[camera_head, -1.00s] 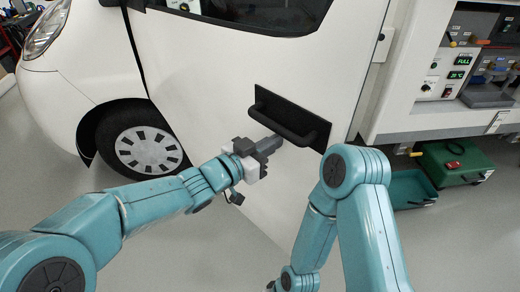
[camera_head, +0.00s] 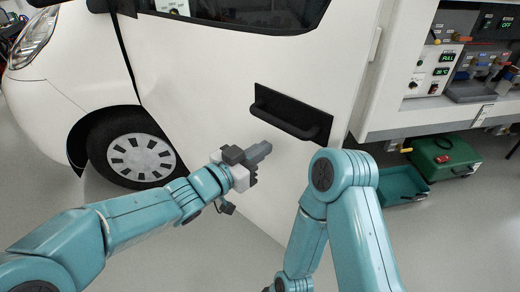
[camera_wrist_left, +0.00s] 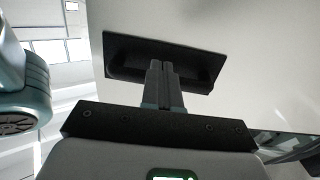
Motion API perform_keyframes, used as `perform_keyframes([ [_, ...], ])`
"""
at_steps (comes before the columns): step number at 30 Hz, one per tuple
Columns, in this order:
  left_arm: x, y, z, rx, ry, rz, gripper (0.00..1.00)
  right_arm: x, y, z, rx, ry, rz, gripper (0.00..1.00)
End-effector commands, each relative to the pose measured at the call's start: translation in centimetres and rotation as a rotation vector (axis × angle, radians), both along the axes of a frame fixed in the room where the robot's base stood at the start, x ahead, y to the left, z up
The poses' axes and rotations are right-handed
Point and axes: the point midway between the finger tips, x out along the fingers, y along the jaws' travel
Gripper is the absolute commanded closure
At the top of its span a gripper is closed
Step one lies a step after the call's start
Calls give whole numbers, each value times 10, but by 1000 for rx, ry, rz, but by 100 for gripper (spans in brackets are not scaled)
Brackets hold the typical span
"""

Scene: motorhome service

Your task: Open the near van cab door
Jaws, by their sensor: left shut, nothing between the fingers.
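The near van cab door (camera_head: 225,70) is a large white panel with a dark window at its top. Its handle (camera_head: 290,118) is a black horizontal bar on a dark rectangular plate. My left gripper (camera_head: 264,149) is shut and empty, just below and left of the handle, apart from it in the head view. In the left wrist view the closed fingers (camera_wrist_left: 162,78) overlap the dark handle plate (camera_wrist_left: 205,68). I cannot tell if the door is ajar. My right arm bends down in front of the door's right side, and its gripper is out of view.
The front wheel (camera_head: 132,148) is left of the door. At right is the white body with a control panel (camera_head: 436,72). Under it are a green case (camera_head: 445,157) and an open teal tray (camera_head: 402,187). The grey floor (camera_head: 150,245) is clear below the door.

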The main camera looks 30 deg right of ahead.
Motion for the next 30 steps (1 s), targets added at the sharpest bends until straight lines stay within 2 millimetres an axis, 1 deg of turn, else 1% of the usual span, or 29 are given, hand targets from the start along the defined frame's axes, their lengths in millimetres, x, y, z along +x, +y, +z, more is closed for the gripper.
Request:
perform_keyframes([
  [1,-3,10,0,-2,-1,3,100,0,0,-4,0,0,0,57],
  [9,-23,54,4,-1,-2,2,100,0,0,-12,0,0,0,57],
  [13,-32,73,5,-1,-1,3,100,0,0,-15,0,0,0,57],
  [16,-36,82,6,-1,-2,2,100,0,0,-15,0,0,0,57],
  [20,-38,87,7,-1,-1,0,100,0,0,-15,0,0,0,57],
  [23,-38,89,6,-1,-1,3,100,0,0,-15,0,0,0,57],
  [24,-34,93,4,0,4,12,100,0,0,-15,0,0,0,57],
  [26,-25,104,-6,5,25,37,100,0,0,-15,0,0,0,57],
  [27,-15,114,-19,12,50,62,100,0,0,-16,0,0,0,57],
  [29,-2,134,-50,28,115,106,100,0,0,-16,0,0,0,57],
  [30,4,149,-76,35,181,144,100,0,0,-16,0,0,0,57],
])
